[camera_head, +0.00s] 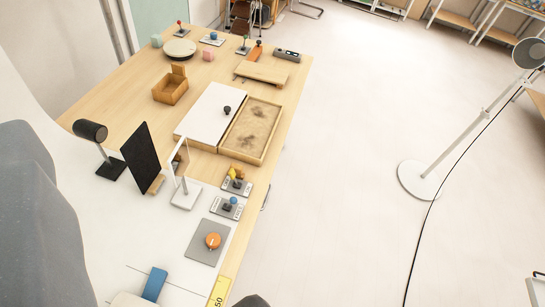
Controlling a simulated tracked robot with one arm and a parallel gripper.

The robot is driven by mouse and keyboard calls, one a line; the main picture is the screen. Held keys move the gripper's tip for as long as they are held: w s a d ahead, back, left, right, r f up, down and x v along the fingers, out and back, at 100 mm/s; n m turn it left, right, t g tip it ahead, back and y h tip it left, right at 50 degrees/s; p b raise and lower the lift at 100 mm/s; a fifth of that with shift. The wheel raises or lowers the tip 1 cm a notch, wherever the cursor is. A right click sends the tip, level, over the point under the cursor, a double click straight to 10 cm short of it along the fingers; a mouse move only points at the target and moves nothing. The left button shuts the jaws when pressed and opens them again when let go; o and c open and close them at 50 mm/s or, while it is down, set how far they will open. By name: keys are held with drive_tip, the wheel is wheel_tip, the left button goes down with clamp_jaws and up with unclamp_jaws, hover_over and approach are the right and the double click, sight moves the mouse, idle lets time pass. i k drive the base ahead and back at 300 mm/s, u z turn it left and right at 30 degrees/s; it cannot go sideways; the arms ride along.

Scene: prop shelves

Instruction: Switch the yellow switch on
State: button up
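The yellow switch (236,173) stands on a small grey plate with markings near the right edge of the wooden table. Its yellow-topped lever shows, but it is too small to tell which way it is set. A similar switch with a blue knob (230,202) sits just in front of it. I cannot make out my gripper's fingers. A dark rounded shape at the bottom edge is cut off and unclear. Nothing is seen touching the yellow switch.
An orange dial (213,241) on a grey plate lies nearer. A framed stand (184,195) and black panel (142,157) are left of the switch; a sand tray (251,131) is behind it. A floor lamp (418,180) stands right. Open floor lies between.

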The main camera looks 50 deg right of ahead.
sight(232, 173)
drive_tip(key=z, duration=0.7)
drive_tip(key=k, duration=1.3)
drive_tip(key=z, duration=0.55)
drive_tip(key=i, duration=2.5)
drive_tip(key=u, duration=0.75)
